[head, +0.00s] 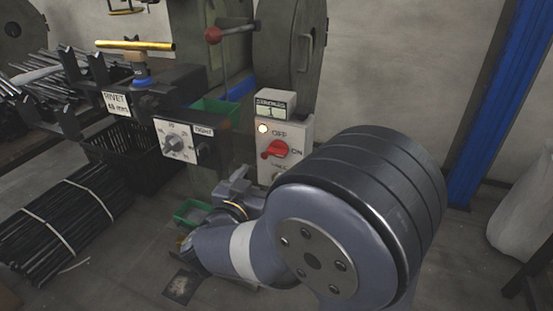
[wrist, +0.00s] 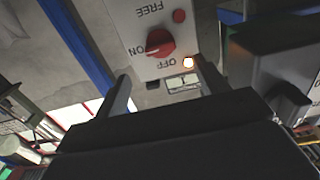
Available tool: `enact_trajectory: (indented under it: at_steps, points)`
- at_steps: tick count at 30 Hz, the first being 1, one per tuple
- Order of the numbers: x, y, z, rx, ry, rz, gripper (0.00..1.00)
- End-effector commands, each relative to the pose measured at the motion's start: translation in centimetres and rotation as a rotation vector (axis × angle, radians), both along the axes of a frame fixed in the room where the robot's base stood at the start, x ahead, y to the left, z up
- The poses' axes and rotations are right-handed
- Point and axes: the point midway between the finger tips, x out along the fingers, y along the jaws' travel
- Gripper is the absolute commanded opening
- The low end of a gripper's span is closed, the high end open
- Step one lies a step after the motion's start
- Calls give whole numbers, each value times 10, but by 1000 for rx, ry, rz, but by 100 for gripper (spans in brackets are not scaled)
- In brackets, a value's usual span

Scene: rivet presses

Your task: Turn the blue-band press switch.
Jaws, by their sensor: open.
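The grey switch box (head: 298,128) stands at the front of the green press and carries a red rotary switch (head: 275,149) with OFF above and ON to its right. I cannot tell the exact setting of the switch. My gripper (wrist: 163,86) is open and empty, its fingers apart from the switch. It shows partly in the head view (head: 236,188), below and left of the box.
A lit lamp (head: 263,128) and a STROKES counter (head: 273,105) sit on the box. A red-ball lever (head: 213,35) stands above. Bundled black rods (head: 60,225) and a green bin (head: 192,212) lie low down.

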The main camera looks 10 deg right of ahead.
Motion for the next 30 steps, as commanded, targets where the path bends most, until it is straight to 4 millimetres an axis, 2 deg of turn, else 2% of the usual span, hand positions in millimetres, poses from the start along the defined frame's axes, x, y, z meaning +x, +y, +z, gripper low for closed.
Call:
enact_trajectory:
  at_steps: [9, 15, 21, 28, 30]
  points:
    - [44, -34, -3, 0, -3, -3, 69]
    - [66, -48, -2, 0, -1, 0, 69]
    - [73, -54, 0, -1, -1, 2, 69]
    - [74, -54, 0, -1, -1, 3, 69]
    - [74, -54, 0, -1, -1, 3, 64]
